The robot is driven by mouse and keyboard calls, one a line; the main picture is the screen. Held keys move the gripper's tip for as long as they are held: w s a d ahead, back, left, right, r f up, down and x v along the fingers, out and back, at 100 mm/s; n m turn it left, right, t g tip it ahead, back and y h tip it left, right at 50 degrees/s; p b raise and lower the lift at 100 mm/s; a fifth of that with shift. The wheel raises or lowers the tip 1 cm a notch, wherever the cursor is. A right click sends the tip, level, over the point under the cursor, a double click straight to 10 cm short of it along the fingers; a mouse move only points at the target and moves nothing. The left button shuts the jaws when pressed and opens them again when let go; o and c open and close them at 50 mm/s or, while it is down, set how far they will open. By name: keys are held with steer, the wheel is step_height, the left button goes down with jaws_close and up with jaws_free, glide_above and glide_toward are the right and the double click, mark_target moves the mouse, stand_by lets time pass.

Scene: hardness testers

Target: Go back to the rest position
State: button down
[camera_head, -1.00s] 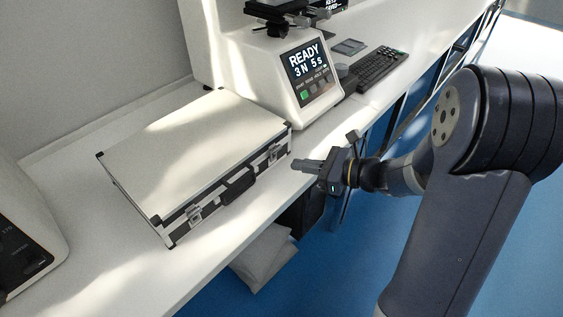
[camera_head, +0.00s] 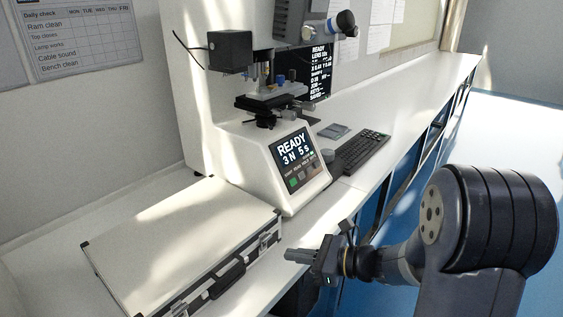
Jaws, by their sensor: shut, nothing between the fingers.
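My gripper (camera_head: 300,256) is at the lower middle of the head view, in front of the bench edge. Its fingers are together with nothing between them. The fingers point left, towards the near right corner of a closed white case (camera_head: 185,245) with black and metal edging; they look apart from it in the picture. My arm reaches in from the lower right.
A white hardness tester (camera_head: 262,165) stands behind the case, its screen (camera_head: 294,149) showing "READY 3 N 5 s". A keyboard (camera_head: 360,151) and a small dark pad (camera_head: 334,131) lie on the bench (camera_head: 400,95).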

steer(key=w+a, duration=0.1)
steer(key=w+a+f, duration=0.1)
steer(key=a, duration=0.1)
steer(key=w+a+b, duration=0.1)
steer(key=shift+w+a+f, duration=0.25)
steer(key=shift+w+a, duration=0.05)
